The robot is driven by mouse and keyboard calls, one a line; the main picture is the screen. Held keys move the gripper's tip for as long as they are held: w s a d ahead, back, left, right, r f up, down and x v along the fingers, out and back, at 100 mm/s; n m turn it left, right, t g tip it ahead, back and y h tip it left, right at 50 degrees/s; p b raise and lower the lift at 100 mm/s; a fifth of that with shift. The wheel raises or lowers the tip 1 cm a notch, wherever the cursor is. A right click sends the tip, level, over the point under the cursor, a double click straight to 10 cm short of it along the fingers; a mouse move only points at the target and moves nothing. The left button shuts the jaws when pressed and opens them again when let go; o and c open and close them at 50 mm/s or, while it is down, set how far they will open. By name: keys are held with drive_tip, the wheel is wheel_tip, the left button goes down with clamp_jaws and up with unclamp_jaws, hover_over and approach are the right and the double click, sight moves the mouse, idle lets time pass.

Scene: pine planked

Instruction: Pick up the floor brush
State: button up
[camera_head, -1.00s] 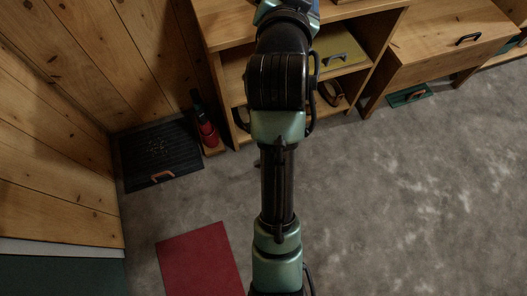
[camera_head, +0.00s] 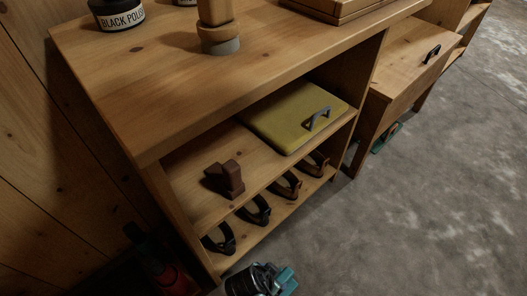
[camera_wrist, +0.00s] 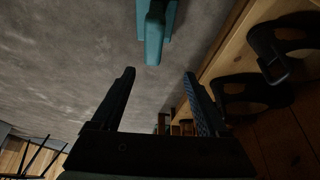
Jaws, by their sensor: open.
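A flat green piece with a reddish-brown handle (camera_head: 385,138) lies on the floor by the front of the drawer bench; it may be the floor brush, but it is too small to be sure. My gripper (camera_wrist: 160,74) is open in the wrist view, its two dark fingers apart with nothing between the tips. A teal block (camera_wrist: 154,35) shows beyond the fingertips against the grey floor; I cannot tell whether it is the brush or part of me. The head view shows my arm's end only partly, at the bottom edge by the shelf.
A wooden shelf unit (camera_head: 125,98) holds a yellow padded piece (camera_head: 292,125), a brown block (camera_head: 226,178) and several dark sandals. In the wrist view, sandals (camera_wrist: 252,92) are close on the right. The drawer bench (camera_head: 412,70) stands beyond. Grey floor is clear at right.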

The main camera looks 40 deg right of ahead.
sight(280, 279)
drive_tip(key=b+x, duration=0.1)
drive_tip(key=x, duration=0.1)
drive_tip(key=b+x, duration=0.2)
drive_tip(key=x, duration=0.1)
drive_tip(key=s+b+x, duration=0.1)
drive_tip(key=b+x, duration=0.1)
drive_tip(key=x, duration=0.1)
drive_tip(key=shift+a+f, duration=0.15)
drive_tip(key=shift+a, duration=0.3)
drive_tip(key=shift+d+f+b, duration=0.3)
drive_tip(key=shift+f+b, duration=0.1)
drive_tip(key=shift+f, duration=0.15)
drive_tip(key=b+x, duration=0.5)
drive_tip(key=shift+s+a+f, duration=0.2)
drive_tip(key=shift+s+a, duration=0.1)
drive_tip(key=shift+r, duration=0.1)
clamp_jaws()
